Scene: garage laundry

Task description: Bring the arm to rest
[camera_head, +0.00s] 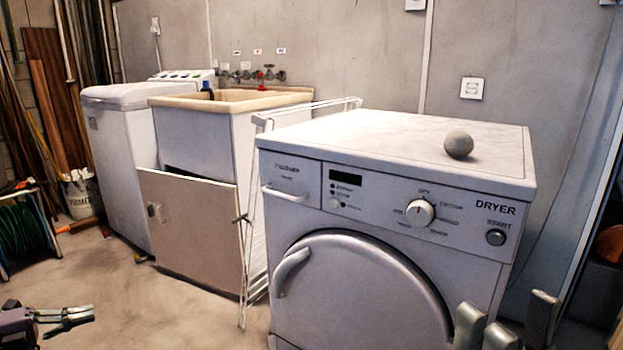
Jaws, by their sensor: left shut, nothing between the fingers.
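My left gripper (82,314) is low at the left edge, above the concrete floor. My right gripper (508,318) is at the bottom right, in front of the dryer's lower right corner. Its grey fingertips point up and stand apart, with nothing seen between them; its lower part is cut off by the frame. The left arm shows only as a small piece at the lower left corner.
A white dryer (290,170) with a grey ball (458,144) on top stands close in front. A folded white rack (250,230) leans beside it. A sink cabinet (195,135) and a white washer (115,140) stand behind. A green hose reel (22,232) is at left.

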